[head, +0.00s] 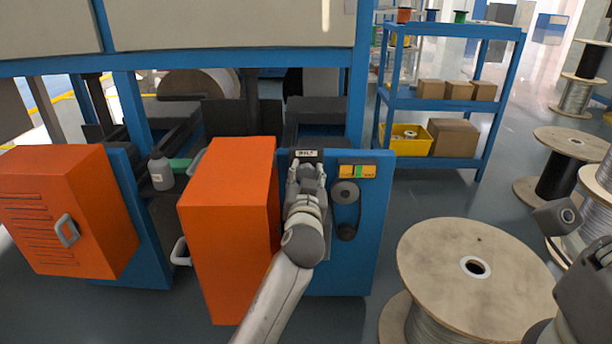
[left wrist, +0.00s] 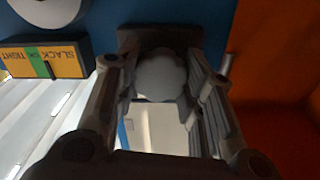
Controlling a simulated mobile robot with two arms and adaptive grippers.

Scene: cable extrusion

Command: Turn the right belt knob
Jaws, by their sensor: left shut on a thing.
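The right belt knob (left wrist: 160,75) shows in the left wrist view as a pale grey, scalloped round knob on a dark mount. My left gripper (head: 307,172) is at the blue machine panel (head: 372,225), just right of the orange cabinet. Its fingers (left wrist: 158,90) are on both sides of the knob and shut on it. In the head view the gripper hides the knob. A yellow, green and orange gauge (head: 357,171) is right of the gripper; it reads SLACK, OK, TIGHT in the left wrist view (left wrist: 48,62), with a dark pointer near the green band.
Two grey pulleys with a belt (head: 346,193) are on the panel under the gauge. An orange cabinet (head: 230,230) stands close left of my left arm. A large wooden cable spool (head: 430,250) stands at right. Part of my right arm (head: 585,290) shows at the right edge.

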